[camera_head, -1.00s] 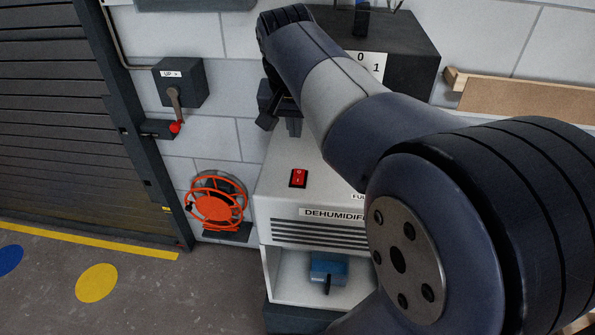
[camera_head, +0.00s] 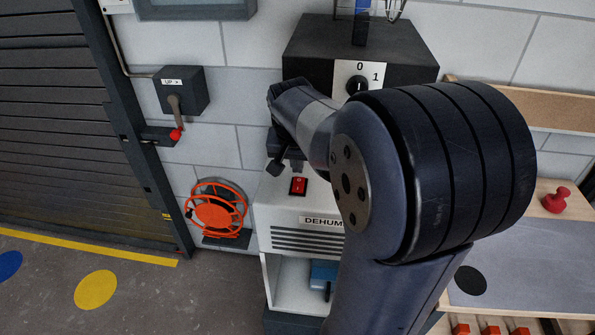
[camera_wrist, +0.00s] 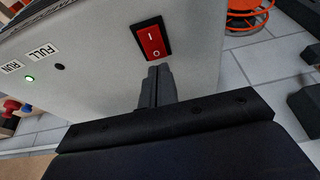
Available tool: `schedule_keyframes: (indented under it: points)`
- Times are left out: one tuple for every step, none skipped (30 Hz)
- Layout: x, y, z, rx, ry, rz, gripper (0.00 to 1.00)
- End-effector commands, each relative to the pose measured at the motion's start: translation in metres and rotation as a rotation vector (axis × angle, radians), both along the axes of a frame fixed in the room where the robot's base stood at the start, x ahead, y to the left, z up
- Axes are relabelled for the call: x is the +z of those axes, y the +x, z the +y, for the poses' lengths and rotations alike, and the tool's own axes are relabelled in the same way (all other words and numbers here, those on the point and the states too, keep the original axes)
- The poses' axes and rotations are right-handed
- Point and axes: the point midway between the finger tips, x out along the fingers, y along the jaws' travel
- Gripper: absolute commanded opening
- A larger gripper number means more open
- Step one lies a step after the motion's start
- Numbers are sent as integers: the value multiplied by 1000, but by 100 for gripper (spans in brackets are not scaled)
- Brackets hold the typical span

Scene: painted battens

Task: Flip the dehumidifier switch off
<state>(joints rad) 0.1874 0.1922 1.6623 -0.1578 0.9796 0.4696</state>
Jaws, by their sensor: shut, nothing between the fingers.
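The dehumidifier (camera_head: 268,215) is a pale cabinet with a labelled, slatted front. Its red rocker switch (camera_head: 298,186) sits in a black frame on the top. In the wrist view the switch (camera_wrist: 152,40) shows an I mark at its far end and an O mark at its near end. A green lamp (camera_wrist: 30,79) glows beside the RUN label. My gripper (camera_head: 296,166) is shut and empty, just behind the switch. In the wrist view my gripper's fingertips (camera_wrist: 159,70) lie close to the O end; I cannot tell whether they touch it.
A black box with a 0/1 dial (camera_head: 358,85) stands behind my arm. An orange reel (camera_head: 217,210) and a lever box (camera_head: 181,90) are left of the dehumidifier. A bench with a red knob (camera_head: 556,200) is at right. My arm hides part of the dehumidifier's front.

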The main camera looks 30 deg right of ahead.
Motion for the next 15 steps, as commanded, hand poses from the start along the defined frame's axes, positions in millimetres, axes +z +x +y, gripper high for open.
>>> schedule_keyframes:
  points:
    - [-8,0,0,0,1,3,0]
    - [-12,0,-1,0,1,3,0]
    - [-17,1,-1,0,1,3,0]
    - [-20,1,-1,0,1,3,0]
    - [-22,2,-1,0,0,2,0]
    - [-25,2,-1,0,1,1,0]
    - [-26,2,-2,0,1,1,0]
    - [-28,2,-2,0,1,1,0]
    - [-29,2,-2,0,0,0,0]
    - [-30,3,-2,0,1,-1,0]
    - [-30,3,-2,0,0,-1,0]
    - [-30,3,-2,0,0,-1,0]
    - [-30,3,-2,0,0,-1,0]
    - [-30,3,-2,0,0,-1,0]
    - [-30,3,-2,0,0,-1,0]
